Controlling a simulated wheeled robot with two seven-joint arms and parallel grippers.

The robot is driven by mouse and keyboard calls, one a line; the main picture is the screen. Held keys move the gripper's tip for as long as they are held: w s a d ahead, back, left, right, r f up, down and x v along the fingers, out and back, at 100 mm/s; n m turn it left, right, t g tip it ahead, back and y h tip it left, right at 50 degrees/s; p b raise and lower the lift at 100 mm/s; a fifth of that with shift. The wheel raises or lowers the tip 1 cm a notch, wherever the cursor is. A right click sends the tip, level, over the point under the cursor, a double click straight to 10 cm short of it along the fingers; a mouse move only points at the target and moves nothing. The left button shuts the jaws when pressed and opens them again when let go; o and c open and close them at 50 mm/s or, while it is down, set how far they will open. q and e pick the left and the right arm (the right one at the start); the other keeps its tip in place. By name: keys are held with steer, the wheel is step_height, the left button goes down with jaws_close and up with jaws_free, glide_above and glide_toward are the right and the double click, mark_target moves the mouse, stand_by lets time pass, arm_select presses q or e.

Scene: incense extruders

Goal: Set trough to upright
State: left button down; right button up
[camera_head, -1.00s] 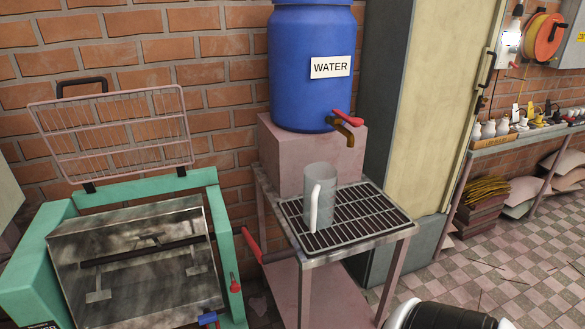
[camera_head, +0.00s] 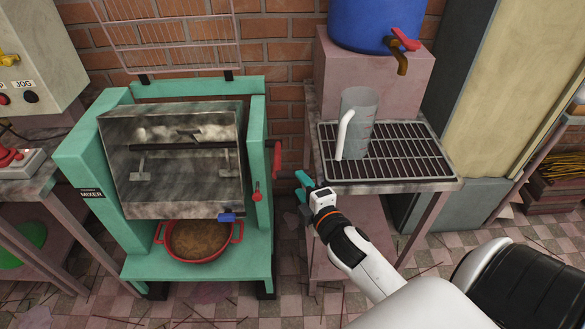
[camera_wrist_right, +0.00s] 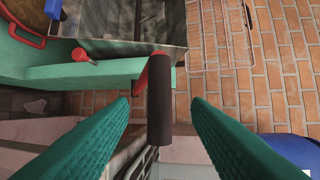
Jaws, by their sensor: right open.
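The metal trough (camera_head: 175,195) sits in the green mixer frame (camera_head: 85,155), tilted with its open side facing me. A shaft with paddles (camera_head: 185,146) shows inside it. A red crank arm (camera_head: 277,160) sticks out on the frame's right side. In the right wrist view, its dark grip (camera_wrist_right: 160,105) lies between the two green fingers of my right gripper (camera_wrist_right: 160,108). The fingers are open, with a gap on each side of the grip. In the head view, my right gripper (camera_head: 302,187) is just right of the frame. My left gripper is not in view.
A red pan (camera_head: 200,240) with brown contents stands below the trough. Right of the gripper is a stand with a grate (camera_head: 400,155), a clear jug (camera_head: 360,120) and a blue water barrel (camera_head: 375,20). A control box (camera_head: 35,60) is at left.

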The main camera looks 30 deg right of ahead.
steer(key=x, duration=0.7)
steer(key=shift+w, duration=0.35)
steer(key=shift+c, duration=0.5)
jaws_close()
